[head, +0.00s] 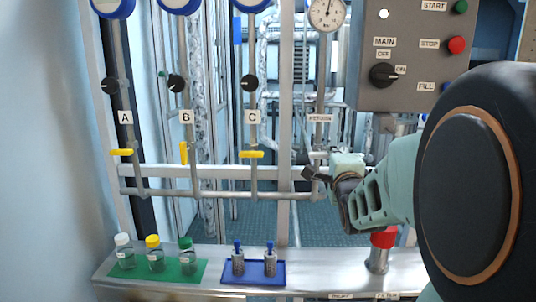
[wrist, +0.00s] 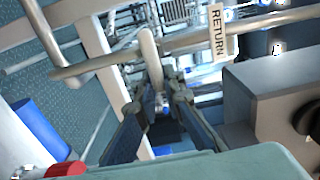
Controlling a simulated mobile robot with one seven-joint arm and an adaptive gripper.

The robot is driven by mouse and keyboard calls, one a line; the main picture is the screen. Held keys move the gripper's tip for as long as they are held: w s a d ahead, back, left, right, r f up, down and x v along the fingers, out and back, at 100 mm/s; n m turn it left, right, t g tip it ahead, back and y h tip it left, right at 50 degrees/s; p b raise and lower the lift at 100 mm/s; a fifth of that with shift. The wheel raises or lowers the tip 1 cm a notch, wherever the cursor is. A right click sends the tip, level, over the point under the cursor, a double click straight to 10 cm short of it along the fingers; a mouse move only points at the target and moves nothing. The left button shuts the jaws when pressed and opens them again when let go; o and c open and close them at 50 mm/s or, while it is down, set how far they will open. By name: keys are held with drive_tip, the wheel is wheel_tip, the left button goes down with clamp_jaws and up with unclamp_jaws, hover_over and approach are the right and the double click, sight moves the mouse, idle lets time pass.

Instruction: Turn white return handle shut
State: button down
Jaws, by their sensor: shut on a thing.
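The white return handle (wrist: 150,55) shows in the wrist view as a pale bar running down from the pipe to between my fingers. My gripper (wrist: 160,103) is shut on its near end. In the head view my gripper (head: 309,174) is at the return line, just below the RETURN label (head: 320,119). The handle is mostly hidden there by my gripper and wrist. The RETURN label (wrist: 218,32) also shows in the wrist view, right of the handle. I cannot tell the handle's exact angle.
Yellow handles for A (head: 121,152), B (head: 184,153) and C (head: 251,154) are to the left. A grey control box (head: 407,88) stands close at upper right. Below, a shelf (head: 325,270) carries capped bottles on a green mat (head: 190,276) and a blue tray (head: 252,280).

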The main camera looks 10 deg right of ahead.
idle(0.3)
drive_tip(key=c, duration=2)
unclamp_jaws()
